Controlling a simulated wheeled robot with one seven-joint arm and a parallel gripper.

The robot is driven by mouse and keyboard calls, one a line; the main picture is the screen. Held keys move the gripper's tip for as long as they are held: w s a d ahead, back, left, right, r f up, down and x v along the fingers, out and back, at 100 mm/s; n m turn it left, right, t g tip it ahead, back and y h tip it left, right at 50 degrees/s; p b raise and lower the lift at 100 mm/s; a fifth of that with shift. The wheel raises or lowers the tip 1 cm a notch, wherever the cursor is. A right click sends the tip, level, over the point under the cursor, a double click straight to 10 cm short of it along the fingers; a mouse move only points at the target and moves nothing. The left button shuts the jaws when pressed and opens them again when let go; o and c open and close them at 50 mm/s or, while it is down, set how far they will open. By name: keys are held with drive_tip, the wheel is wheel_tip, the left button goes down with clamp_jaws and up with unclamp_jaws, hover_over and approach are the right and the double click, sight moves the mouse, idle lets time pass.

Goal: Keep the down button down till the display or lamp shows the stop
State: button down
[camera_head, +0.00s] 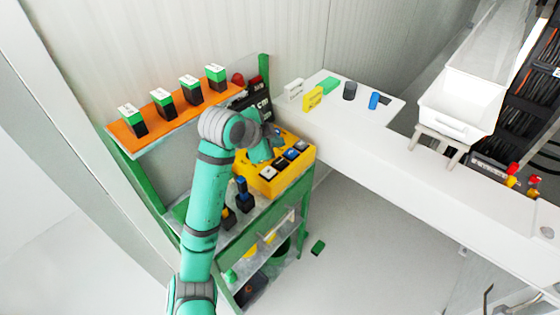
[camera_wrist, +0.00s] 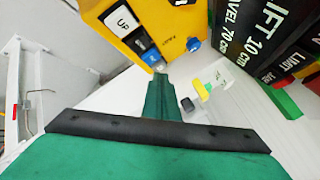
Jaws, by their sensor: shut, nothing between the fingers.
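The yellow button box (camera_head: 297,178) stands on the green bench, with a row of white, black and blue buttons on top. In the wrist view the box (camera_wrist: 98,8) shows a white button marked UP (camera_wrist: 122,20). Beside it are a dark button (camera_wrist: 139,41) and a blue button (camera_wrist: 151,57); I cannot read which is down. My gripper (camera_wrist: 160,69) is shut and empty, its tip close to the blue button; contact cannot be told. The black display board (camera_wrist: 262,28) reads "LIFT 10 cm" and "LIMIT". A red lamp (camera_head: 238,78) stands behind the box; whether it is lit is unclear.
An orange shelf (camera_head: 160,128) with several green-and-black blocks is at the left. Dark-and-blue upright parts (camera_head: 243,195) stand on the bench near my arm. A white counter (camera_head: 400,155) with small items lies to the right. A blue knob (camera_wrist: 193,44) sits on the box's edge.

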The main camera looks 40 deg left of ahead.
sight(277, 164)
drive_tip(key=shift+f, duration=2.35)
drive_tip(key=shift+f, duration=0.15)
drive_tip(key=shift+f, duration=0.25)
drive_tip(key=shift+f, duration=0.55)
idle(3.1)
idle(0.4)
drive_tip(key=shift+r, duration=0.95)
